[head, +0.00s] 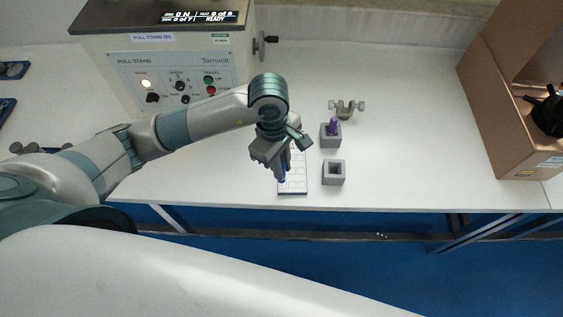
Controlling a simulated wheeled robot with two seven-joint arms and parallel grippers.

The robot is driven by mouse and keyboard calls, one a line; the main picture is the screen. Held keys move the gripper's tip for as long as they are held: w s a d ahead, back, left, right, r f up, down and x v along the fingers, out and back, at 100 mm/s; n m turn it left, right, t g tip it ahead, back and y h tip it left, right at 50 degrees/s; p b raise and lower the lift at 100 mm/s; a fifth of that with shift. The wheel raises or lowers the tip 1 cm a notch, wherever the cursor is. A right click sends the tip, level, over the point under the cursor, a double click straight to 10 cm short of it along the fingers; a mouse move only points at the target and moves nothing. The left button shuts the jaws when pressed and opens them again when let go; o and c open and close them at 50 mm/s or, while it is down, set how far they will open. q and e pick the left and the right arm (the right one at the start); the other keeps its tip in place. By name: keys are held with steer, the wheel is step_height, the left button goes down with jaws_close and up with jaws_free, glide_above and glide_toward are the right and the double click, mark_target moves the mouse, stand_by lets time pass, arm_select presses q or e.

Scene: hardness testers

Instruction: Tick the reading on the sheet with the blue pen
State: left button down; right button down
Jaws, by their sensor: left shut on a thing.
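My left gripper (271,153) is over the sheet, shut on the blue pen (283,173), which points down. The pen's lower part shows below the fingers; the rest is hidden by the gripper. I cannot tell whether its tip touches the paper. The white sheet (297,184) with printed boxes lies on a dark-edged board near the table's front edge. The gripper and arm cover part of it, and no mark can be made out at this size. My right gripper is not in view.
A grey holder (334,173) with an empty square opening stands right of the sheet. Behind it another grey holder (330,139) bears a purple thing. A metal clamp (347,108) lies further back. The pull stand (172,65) is at back left, a cardboard box (500,110) at right.

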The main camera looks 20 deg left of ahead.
arm_select(q)
steer(key=shift+f, duration=0.75)
steer(key=shift+f+b, duration=0.15)
steer(key=shift+b, duration=0.55)
stand_by(0.5)
steer(key=shift+f+b, duration=0.15)
steer(key=shift+b, duration=0.45)
stand_by(1.9)
steer(key=shift+s+d+f+b, duration=0.1)
steer(key=shift+s+d+b, duration=0.15)
steer(key=shift+b, duration=0.55)
stand_by(1.2)
steer(key=shift+w+b, duration=0.35)
steer(key=shift+b, duration=0.45)
stand_by(0.8)
